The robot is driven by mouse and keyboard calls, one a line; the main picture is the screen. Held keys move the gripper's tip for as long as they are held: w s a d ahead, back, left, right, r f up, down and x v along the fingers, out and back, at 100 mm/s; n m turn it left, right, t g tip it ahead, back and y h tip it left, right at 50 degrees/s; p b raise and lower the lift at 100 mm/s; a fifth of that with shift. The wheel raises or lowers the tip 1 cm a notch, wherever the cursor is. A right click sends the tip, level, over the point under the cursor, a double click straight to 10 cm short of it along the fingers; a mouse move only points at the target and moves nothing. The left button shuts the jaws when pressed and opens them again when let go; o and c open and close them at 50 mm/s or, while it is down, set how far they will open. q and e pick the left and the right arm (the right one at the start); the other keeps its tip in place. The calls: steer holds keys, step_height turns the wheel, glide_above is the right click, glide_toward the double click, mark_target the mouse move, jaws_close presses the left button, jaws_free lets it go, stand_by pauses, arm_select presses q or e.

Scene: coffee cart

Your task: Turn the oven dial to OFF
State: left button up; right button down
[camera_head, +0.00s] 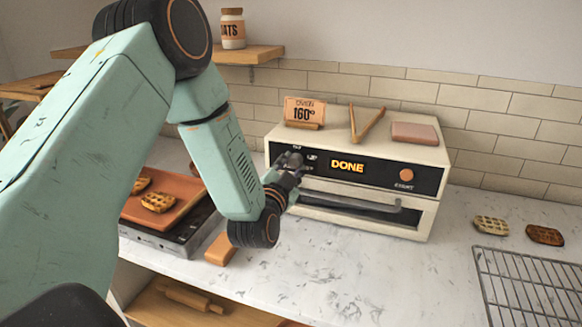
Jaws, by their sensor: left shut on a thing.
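The oven (355,145) is a cream countertop box with a black front panel. Its display (347,166) reads "DONE" in orange letters. A round orange button (406,174) sits at the panel's right, above the word "START". My left gripper (291,163) is at the left end of the panel, shut on the oven dial, which its fingers hide. The dial's pointer cannot be seen. Small light marks show on the panel just above and right of the fingers, too small to read surely. My right gripper is not in view.
The oven's handle bar (350,202) juts out below the panel. A sign reading 160° (304,111), wooden tongs (362,124) and a pinkish block (414,133) are on top. An orange tray (170,208) with waffles lies left; a wire rack (530,285) lies right. The front counter is mostly clear.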

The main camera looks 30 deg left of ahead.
arm_select(q)
steer(key=shift+d+r, duration=0.15)
steer(key=shift+d, duration=0.05)
jaws_close()
steer(key=shift+a, duration=0.1)
